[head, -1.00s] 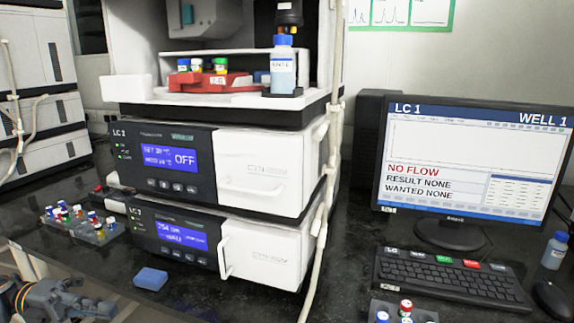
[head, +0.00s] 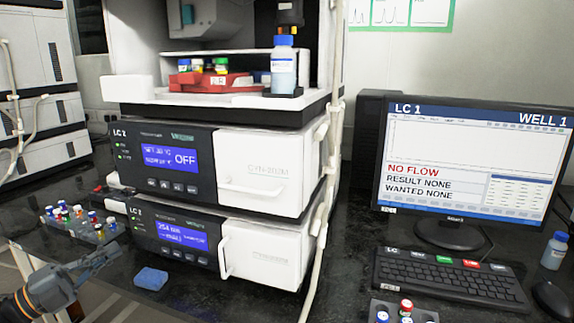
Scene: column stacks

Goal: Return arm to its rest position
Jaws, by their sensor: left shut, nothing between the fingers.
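My left gripper (head: 96,262) is at the lower left, over the front edge of the bench. Its fingers point up and to the right, and it is shut and empty. It is apart from the blue block (head: 151,278) on the bench to its right. The rack of capped vials (head: 98,236) stands behind it. My right gripper is not in view.
The LC stack (head: 165,158) stands in the middle, with a red vial tray (head: 215,82) and a bottle (head: 283,72) above. A monitor (head: 470,160), keyboard (head: 450,277) and small vial rack (head: 400,312) are on the right. Bench between blue block and keyboard is mostly clear.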

